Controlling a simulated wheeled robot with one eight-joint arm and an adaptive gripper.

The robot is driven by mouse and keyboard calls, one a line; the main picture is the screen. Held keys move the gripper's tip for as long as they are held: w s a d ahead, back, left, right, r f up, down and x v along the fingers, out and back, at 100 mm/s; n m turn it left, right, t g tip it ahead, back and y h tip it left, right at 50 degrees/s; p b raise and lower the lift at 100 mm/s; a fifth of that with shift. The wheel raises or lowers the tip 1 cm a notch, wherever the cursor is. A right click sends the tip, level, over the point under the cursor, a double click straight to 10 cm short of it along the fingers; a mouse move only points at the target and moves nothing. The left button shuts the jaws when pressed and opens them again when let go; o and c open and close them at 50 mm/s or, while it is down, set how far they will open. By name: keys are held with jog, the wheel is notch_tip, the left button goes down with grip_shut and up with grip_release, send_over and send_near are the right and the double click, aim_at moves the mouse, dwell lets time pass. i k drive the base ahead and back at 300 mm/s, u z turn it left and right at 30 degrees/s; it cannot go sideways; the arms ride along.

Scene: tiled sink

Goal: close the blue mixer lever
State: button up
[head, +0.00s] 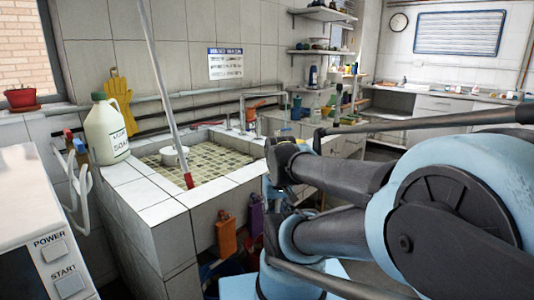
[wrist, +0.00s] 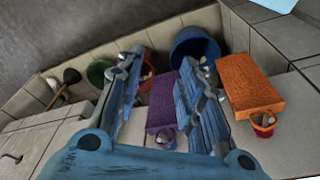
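My gripper (wrist: 160,62) is open, its two blue ribbed fingers spread apart with nothing held between them. A purple block-like item (wrist: 162,98) shows in the gap between the fingers, but I cannot tell how far beyond them it is. In the head view, a small blue piece (head: 79,146) and a red piece (head: 67,134) are at the left beside the soap jug, above looped white pipes. The blue piece may be the mixer lever; its position is too small to read. It is well left of my arm. The wrist view does not show it.
A white soap jug (head: 107,130) stands on the rim of the tiled sink (head: 150,192). A white cup (head: 174,156) and a leaning red-tipped pole (head: 165,95) are at the basin. A white machine (head: 40,240) fills the lower left. An orange item (wrist: 250,84) and a blue bucket (wrist: 195,48) show below.

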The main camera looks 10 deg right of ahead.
aim_at(277, 131)
jog(key=u, duration=0.8)
jog(key=k, duration=1.7)
jog(key=z, duration=0.75)
jog(key=i, duration=1.7)
jog(key=z, duration=0.05)
